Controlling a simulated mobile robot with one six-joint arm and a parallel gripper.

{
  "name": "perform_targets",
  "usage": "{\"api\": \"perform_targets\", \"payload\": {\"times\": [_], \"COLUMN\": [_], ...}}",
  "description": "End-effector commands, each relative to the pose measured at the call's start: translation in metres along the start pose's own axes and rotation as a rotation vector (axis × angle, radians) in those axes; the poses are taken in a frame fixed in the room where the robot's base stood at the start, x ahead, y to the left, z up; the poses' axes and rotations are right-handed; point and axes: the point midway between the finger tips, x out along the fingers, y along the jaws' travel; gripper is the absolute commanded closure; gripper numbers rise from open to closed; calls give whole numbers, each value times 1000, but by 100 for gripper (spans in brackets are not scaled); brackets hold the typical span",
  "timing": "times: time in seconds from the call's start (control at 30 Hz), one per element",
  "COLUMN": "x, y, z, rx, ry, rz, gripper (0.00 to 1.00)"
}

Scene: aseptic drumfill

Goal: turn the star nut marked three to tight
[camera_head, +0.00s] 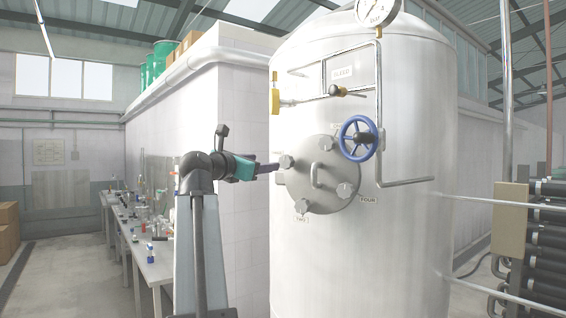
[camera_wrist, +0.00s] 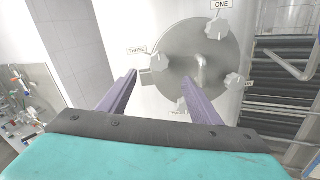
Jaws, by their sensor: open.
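The star nut marked three (camera_wrist: 159,63) is a pale lobed knob on the left rim of the round steel hatch cover (camera_wrist: 196,78). Its THREE label (camera_wrist: 137,50) is beside it, up and to the left. The nut also shows in the head view (camera_head: 287,161), just right of my fingertips. My gripper (camera_wrist: 161,76) is open and empty, its two purple-grey fingers pointing at the hatch. In the wrist view the nut appears between and slightly beyond the fingertips. I cannot tell whether they touch it. In the head view my gripper (camera_head: 270,168) reaches in from the left.
Other star nuts sit by the labels ONE (camera_wrist: 217,28), TWO (camera_head: 302,206) and FOUR (camera_head: 345,190). A cover handle (camera_head: 316,176), blue handwheel (camera_head: 359,138) and yellow-handled valve (camera_head: 276,95) project from the tank (camera_head: 410,240). A cluttered bench (camera_head: 150,262) stands left.

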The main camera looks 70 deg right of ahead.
Motion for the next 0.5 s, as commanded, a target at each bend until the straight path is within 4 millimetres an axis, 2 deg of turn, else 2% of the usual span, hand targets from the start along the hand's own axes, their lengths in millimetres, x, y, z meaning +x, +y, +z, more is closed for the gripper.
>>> {"api": "perform_targets", "payload": {"times": [0.27, 0.5], "x": [7, 31], "y": [0, 1], "z": [0, 2], "rx": [0, 1], "ry": [1, 2], "rz": [-1, -2], "gripper": [42, 42]}}
